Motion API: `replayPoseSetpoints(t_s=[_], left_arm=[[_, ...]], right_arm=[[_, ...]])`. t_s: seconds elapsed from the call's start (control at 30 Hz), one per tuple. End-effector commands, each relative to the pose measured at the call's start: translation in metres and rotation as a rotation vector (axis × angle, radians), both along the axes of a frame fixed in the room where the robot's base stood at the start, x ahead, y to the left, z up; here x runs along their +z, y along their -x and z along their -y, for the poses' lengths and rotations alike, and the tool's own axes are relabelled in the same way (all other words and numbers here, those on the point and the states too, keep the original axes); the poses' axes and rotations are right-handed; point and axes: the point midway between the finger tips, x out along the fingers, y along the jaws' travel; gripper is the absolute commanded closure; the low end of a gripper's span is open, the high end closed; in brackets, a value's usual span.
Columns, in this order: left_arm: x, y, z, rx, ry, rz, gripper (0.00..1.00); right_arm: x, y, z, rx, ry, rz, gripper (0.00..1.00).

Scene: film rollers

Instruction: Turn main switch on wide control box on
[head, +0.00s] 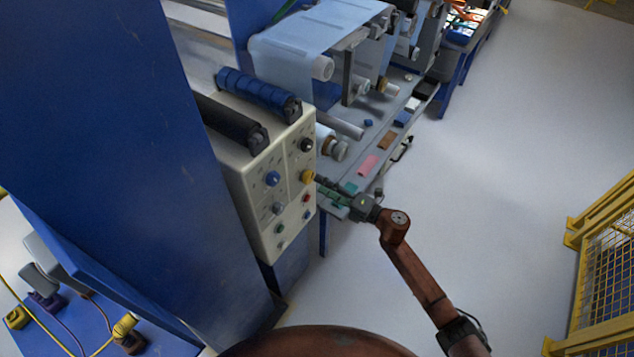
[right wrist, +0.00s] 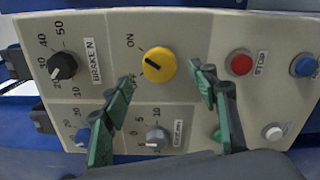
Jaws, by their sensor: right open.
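The wide control box (head: 262,206) is a cream panel with knobs and buttons, left of centre in the head view; its face (right wrist: 110,30) fills the right wrist view. The yellow main switch (right wrist: 158,65) is a round knob with a dark mark, with ON printed to its upper left and the OFF label partly hidden by a finger. It also shows in the head view (head: 307,176). My right gripper (head: 322,183) is open in front of the panel. Its green fingers (right wrist: 163,80) stand on either side of the yellow knob's lower part, apparently without gripping it. My left gripper is not in view.
Near the switch are a black brake knob (right wrist: 62,66), a red stop button (right wrist: 241,63), a grey knob (right wrist: 157,138) and a blue button (right wrist: 304,66). A blue machine column (head: 150,180) stands left of the box. Open floor (head: 490,150) lies to the right, before a yellow fence (head: 605,265).

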Motion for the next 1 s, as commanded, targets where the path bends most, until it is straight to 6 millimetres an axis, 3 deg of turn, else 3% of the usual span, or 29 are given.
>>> replayPoseSetpoints(t_s=[0.2, 0.4, 1.0], left_arm=[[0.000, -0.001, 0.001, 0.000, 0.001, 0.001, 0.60], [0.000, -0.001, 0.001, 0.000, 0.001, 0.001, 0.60], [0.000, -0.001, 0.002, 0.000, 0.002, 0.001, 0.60]], right_arm=[[-0.001, 0.028, 0.039, -0.002, 0.002, -0.002, 0.46], [-0.001, 0.045, 0.061, 0.001, 0.001, -0.001, 0.46], [0.000, 0.051, 0.069, 0.000, 0.000, -0.001, 0.46]])
